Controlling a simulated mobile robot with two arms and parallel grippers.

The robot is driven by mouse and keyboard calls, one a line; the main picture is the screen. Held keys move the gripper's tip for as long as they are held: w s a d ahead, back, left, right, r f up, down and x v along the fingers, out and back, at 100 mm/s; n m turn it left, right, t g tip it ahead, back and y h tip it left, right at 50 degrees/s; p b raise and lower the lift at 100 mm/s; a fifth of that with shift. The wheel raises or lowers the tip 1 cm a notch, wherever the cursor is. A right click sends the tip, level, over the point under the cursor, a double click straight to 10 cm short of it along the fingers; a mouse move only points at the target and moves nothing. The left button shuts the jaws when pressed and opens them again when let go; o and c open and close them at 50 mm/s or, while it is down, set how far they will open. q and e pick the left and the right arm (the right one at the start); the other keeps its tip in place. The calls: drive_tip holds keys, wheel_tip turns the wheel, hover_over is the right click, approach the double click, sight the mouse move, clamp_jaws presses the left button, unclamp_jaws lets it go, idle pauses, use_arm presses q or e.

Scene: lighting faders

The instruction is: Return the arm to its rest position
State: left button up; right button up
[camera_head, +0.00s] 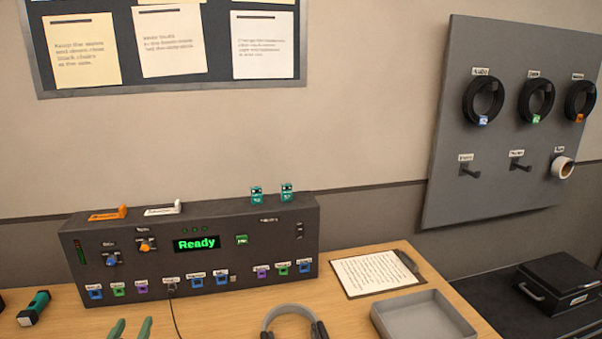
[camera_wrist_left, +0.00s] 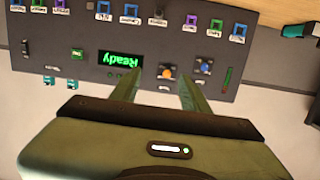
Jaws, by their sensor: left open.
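The dark lighting console (camera_head: 215,255) stands on the wooden table at the left, and its green display (camera_head: 197,243) reads "Ready". My right gripper is not in view.
Headphones (camera_head: 295,322), a grey tray (camera_head: 423,315) and a clipboard (camera_head: 375,272) lie on the table (camera_head: 345,310) to the right. A torch (camera_head: 33,308) lies at the left. A thin cable hangs from the console front. A pegboard (camera_head: 500,130) hangs on the wall.

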use_arm(q)
drive_tip(key=s+d+f+g, duration=0.2)
drive_tip(key=s+d+f, duration=0.1)
drive_tip(key=s, duration=0.1)
drive_tip(key=s+d+f+m+g+h, duration=0.1)
drive_tip(key=s+d+f+g, duration=0.1)
drive_tip(key=s+d+f, duration=0.1)
drive_tip(key=s+d+f+m+g+h, duration=0.1)
drive_tip(key=s+d+f, duration=0.3)
drive_tip(key=s, duration=0.2)
drive_tip(key=shift+s+g, duration=0.1)
drive_tip(key=shift+g, duration=0.3)
drive_tip(key=s+d+f+m+g+h, duration=0.1)
drive_tip(key=s+d+g, duration=0.25)
drive_tip(key=s, duration=0.65)
drive_tip(key=s+d+f+m+g, duration=0.1)
drive_tip(key=s+d+f+g, duration=0.2)
drive_tip(key=s, duration=0.7)
wheel_tip(320, 180, down, 24)
drive_tip(key=s+d+g, duration=0.1)
drive_tip(key=g, duration=0.1)
drive_tip(key=s+a+f, duration=0.3)
drive_tip(key=s+f, duration=1.4)
drive_tip(key=shift+s+g, duration=0.2)
drive_tip(key=shift+g, duration=0.15)
